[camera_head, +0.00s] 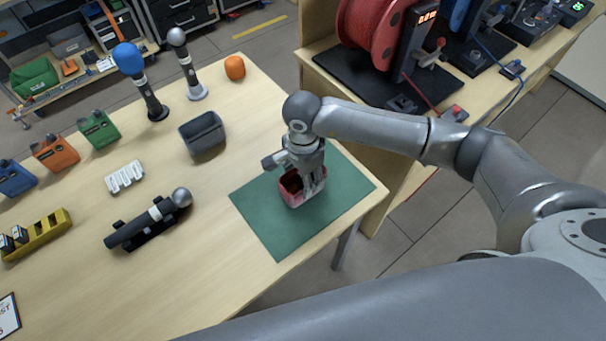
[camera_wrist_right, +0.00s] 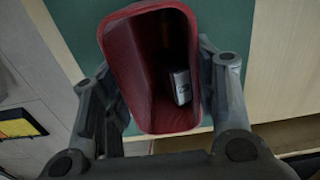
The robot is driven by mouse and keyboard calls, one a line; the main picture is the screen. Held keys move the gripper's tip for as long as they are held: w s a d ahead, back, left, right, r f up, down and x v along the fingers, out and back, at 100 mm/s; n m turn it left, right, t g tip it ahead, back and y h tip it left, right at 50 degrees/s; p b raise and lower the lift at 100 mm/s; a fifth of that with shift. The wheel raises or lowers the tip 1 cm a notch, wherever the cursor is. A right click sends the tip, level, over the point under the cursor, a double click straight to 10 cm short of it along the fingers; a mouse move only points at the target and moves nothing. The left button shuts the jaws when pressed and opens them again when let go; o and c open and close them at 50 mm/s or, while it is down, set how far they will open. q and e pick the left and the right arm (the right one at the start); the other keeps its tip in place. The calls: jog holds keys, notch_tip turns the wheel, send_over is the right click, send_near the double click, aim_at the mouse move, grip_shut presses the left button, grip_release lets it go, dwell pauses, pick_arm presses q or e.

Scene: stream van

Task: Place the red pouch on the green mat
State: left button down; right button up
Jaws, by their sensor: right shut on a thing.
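The red pouch (camera_head: 291,190) is at the middle of the green mat (camera_head: 264,222) in the head view, at the table's right corner. It stands on the mat or just over it; I cannot tell which. My right gripper (camera_head: 309,188) comes down from above and is shut on the pouch. In the right wrist view the open-topped red pouch (camera_wrist_right: 131,75) sits between the fingers of the right gripper (camera_wrist_right: 165,95), with a small grey item (camera_wrist_right: 181,87) inside it. The green mat (camera_wrist_right: 85,25) shows behind it. My left gripper is out of view.
A grey pouch (camera_head: 203,135) stands left of the mat. A microphone in a black cradle (camera_head: 150,220) lies further left. Two upright microphones (camera_head: 142,80), (camera_head: 188,65) and an orange ball-shaped thing (camera_head: 235,68) stand at the back. A red cable reel (camera_head: 370,30) stands on the bench behind.

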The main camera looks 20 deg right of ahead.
jog(key=o, duration=0.6)
jog(key=shift+f, duration=0.15)
jog(key=shift+c, duration=0.2)
jog(key=o, duration=0.4)
jog(key=shift+o, duration=0.2)
jog(key=shift+r, duration=0.3)
notch_tip(320, 180, up, 12)
jog(key=b, duration=0.3)
jog(key=shift+f, duration=0.1)
